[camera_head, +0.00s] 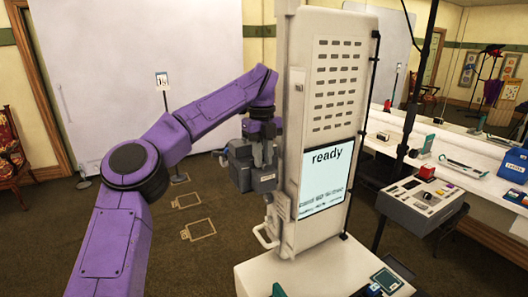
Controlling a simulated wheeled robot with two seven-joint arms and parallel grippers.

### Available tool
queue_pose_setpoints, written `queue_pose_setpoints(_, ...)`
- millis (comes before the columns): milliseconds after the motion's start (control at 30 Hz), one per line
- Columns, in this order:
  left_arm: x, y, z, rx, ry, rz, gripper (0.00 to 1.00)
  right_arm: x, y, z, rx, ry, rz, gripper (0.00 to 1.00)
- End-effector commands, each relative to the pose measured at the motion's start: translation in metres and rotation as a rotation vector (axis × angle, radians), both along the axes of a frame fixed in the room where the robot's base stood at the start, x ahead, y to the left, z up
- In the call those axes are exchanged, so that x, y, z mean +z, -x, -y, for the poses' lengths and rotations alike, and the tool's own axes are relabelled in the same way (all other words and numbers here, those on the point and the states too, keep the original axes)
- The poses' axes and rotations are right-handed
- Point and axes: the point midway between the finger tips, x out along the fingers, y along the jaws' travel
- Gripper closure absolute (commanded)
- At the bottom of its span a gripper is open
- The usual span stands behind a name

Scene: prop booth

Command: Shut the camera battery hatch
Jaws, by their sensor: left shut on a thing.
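My left gripper (263,165) hangs from the purple arm at the left side of a tall white machine. Dark grey blocky parts (239,166) show around it, and I cannot tell which belong to the gripper. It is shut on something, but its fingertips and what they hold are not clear. A white loop handle (267,236) juts from the machine's lower left edge, below the gripper. I cannot make out the camera battery hatch for certain. My right gripper is not in view.
The tall white machine (297,160) has a screen (327,177) reading "ready" and stands on a white counter (318,272). A grey control console (421,198) stands to its right, before a long white bench (470,180). Floor on the left is open, with a sign stand (162,82).

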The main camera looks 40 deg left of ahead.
Motion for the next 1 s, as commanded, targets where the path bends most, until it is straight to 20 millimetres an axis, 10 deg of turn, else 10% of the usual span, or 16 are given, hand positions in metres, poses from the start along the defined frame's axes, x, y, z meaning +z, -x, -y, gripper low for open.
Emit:
queue_pose_setpoints(433, 0.0, 0.0, -0.001, 0.001, 0.008, -0.001, 1.0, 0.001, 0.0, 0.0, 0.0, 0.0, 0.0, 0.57)
queue_pose_setpoints(467, 0.0, 0.0, -0.001, 0.001, 0.008, -0.001, 0.7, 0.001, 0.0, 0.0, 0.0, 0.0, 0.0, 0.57)
queue_pose_setpoints(533, 0.0, 0.0, -0.001, 0.001, 0.008, -0.001, 0.54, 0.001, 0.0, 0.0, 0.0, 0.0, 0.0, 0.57)
queue_pose_setpoints(1000, 0.036, -0.001, -0.002, 0.004, 0.005, 0.001, 0.54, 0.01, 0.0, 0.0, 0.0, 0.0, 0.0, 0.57)
